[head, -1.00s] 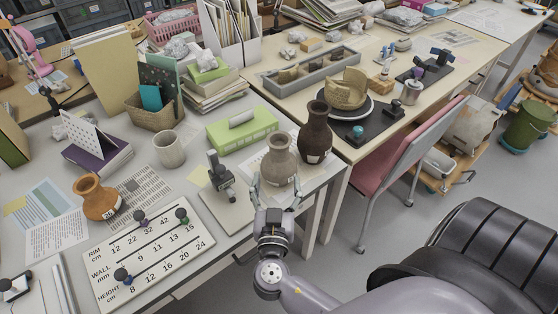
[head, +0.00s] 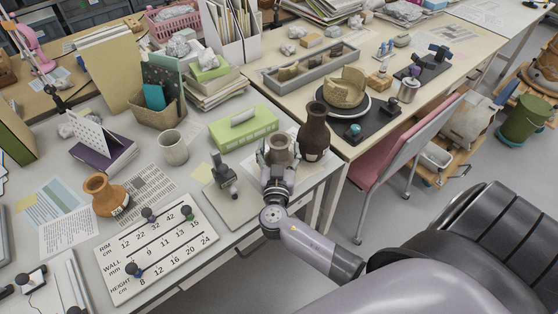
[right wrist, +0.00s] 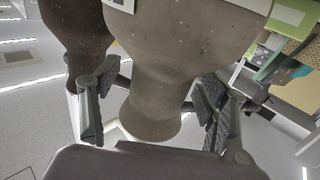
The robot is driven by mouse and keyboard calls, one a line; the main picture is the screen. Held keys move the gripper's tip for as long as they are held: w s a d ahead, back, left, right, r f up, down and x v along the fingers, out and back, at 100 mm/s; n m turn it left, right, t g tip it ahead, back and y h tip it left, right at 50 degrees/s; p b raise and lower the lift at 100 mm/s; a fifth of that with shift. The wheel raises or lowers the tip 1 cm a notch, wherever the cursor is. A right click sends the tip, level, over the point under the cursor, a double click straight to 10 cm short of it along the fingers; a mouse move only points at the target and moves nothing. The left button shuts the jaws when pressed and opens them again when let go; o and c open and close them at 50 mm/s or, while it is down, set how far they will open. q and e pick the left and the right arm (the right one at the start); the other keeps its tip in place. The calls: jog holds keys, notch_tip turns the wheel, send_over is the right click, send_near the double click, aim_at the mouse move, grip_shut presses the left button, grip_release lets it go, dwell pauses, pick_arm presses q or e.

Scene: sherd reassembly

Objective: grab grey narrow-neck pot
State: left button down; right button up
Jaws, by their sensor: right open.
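The grey narrow-neck pot (head: 280,146) stands near the right corner of the near table, with its lower part hidden by my right gripper (head: 278,160). My right gripper is open, with one finger on each side of the pot. In the right wrist view the grey pot (right wrist: 180,60) fills the middle, and its neck lies between the spread fingers of the gripper (right wrist: 152,108). I cannot tell whether either finger touches it. My left gripper is not in view.
A dark brown pot (head: 315,132) stands close to the right of the grey pot. A small dark stand (head: 224,176) is to the left, with a green box (head: 243,127) behind. An orange-brown pot (head: 105,195) and a number board (head: 160,250) are farther left.

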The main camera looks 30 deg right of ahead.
jog(key=shift+c, duration=0.5)
grip_shut()
dwell(0.3)
jog(key=shift+r, duration=0.1)
